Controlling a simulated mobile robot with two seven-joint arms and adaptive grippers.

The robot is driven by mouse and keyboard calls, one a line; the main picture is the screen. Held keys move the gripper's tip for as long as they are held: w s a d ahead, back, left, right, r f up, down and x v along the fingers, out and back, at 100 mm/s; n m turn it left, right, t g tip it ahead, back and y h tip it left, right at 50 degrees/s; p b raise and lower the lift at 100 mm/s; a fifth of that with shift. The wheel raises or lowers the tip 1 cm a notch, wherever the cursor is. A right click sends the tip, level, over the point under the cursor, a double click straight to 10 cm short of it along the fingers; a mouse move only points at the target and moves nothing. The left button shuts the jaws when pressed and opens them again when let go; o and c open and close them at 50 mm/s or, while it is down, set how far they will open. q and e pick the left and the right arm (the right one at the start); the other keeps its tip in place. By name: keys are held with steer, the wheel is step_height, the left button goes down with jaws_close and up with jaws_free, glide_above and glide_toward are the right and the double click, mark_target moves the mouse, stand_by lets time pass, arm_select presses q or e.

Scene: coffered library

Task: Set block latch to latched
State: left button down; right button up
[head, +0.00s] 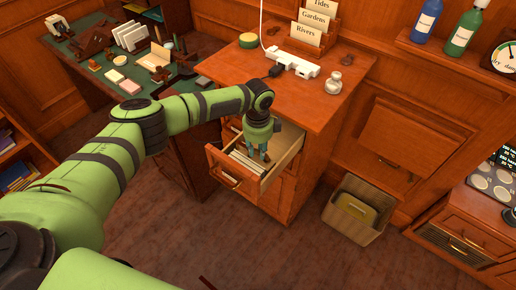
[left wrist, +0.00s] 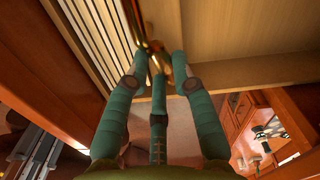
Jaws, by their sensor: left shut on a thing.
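My left gripper (head: 264,156) reaches down into the open upper drawer (head: 290,150) of the wooden cabinet. In the left wrist view its teal fingers (left wrist: 160,66) close around a small brass piece (left wrist: 155,46) inside the drawer. The fingers partly cover this piece. I cannot tell for sure whether it is the block latch, or which setting it is in. In the head view the gripper hides it. My right gripper is not in view.
Upright files (head: 246,160) fill the drawer's left part; its right part looks empty. The cabinet top (head: 310,93) bears a white power strip (head: 291,62), a small jar (head: 333,82) and labelled card holders. A bin (head: 352,208) stands on the floor to the right.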

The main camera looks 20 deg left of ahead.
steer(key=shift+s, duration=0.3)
